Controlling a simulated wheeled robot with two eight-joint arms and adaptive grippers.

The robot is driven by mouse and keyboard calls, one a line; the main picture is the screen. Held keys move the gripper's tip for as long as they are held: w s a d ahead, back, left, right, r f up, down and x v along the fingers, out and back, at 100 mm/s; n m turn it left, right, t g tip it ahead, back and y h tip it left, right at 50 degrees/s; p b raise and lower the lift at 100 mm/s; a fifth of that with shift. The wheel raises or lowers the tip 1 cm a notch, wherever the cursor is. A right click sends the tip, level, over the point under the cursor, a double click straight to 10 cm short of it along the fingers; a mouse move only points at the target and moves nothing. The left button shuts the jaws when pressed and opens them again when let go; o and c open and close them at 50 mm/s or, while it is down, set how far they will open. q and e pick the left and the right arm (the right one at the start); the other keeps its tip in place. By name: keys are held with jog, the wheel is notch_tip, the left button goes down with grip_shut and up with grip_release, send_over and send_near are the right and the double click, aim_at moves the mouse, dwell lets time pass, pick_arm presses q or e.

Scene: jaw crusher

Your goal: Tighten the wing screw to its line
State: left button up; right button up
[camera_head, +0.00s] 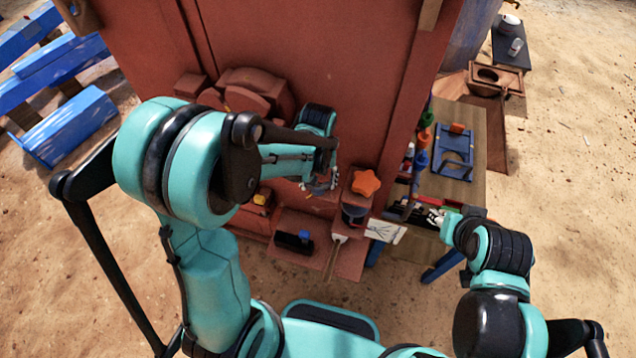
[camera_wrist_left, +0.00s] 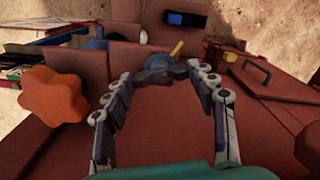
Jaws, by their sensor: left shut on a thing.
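The wing screw (camera_wrist_left: 158,70) is a dark grey winged piece on the red machine's face, seen in the left wrist view. A yellow pointer (camera_wrist_left: 177,49) stands beside its hub on the far side. My left gripper (camera_wrist_left: 160,75) has its fingertips at the two wings, shut on the screw. In the head view my left gripper (camera_head: 320,185) is against the red panel and mostly hides the screw. I cannot make out the line. My right gripper (camera_head: 432,216) is at the right near the workbench, too small to tell whether it is open or shut.
An orange star knob (camera_head: 365,183) sits right of my left gripper; it also shows in the left wrist view (camera_wrist_left: 53,95). A wooden workbench (camera_head: 476,142) with bottles and a blue frame stands right.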

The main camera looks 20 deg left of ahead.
pick_arm(q)
jog(key=m+b, duration=0.1)
jog(key=m, duration=0.4)
jog(key=shift+m+b, duration=0.3)
jog(key=shift+b, duration=0.1)
jog(key=shift+m+b, duration=0.45)
jog(key=shift+m, duration=1.65)
jog(key=o, duration=1.2)
jog(key=shift+c, duration=0.2)
notch_tip(320, 180, up, 12)
